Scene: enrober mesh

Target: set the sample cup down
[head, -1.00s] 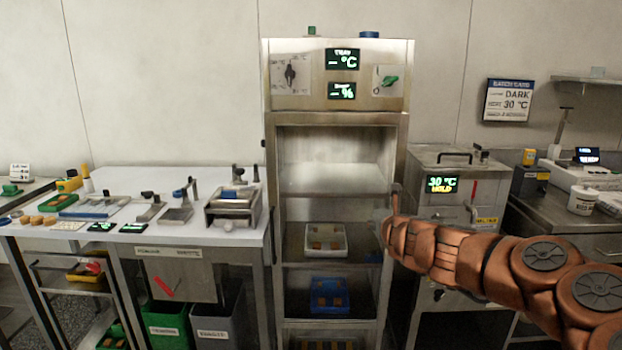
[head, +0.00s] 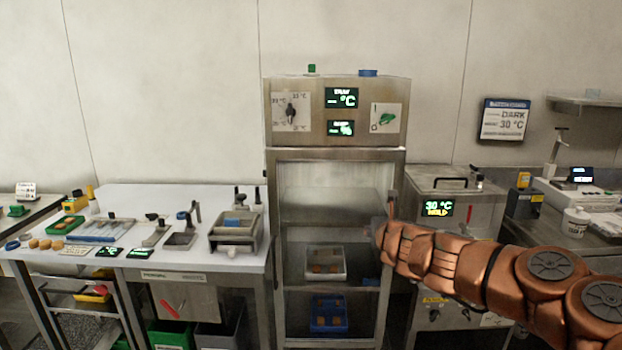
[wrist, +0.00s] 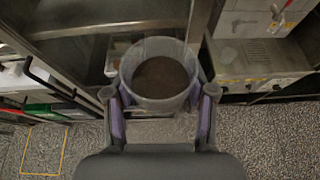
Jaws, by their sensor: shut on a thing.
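The sample cup (wrist: 158,102) is a clear, round cup with dark brown contents, seen from above in the wrist view. My gripper (wrist: 160,98) is shut on it, with a purple-padded finger on each side. The cup is held in the air above the speckled floor, close to the steel cabinet front. In the head view my copper-coloured arm reaches in from the right and ends in front of the cabinet's right edge. I cannot make out the cup or the fingers clearly there.
The tall steel cabinet (head: 340,89) holds a white tray (head: 342,273) and a blue tray (head: 329,328). A white worktable (head: 130,197) with tools stands left. Right are a steel unit (head: 466,212) reading 30 °C HOLD and a bench with a white tub (head: 575,222).

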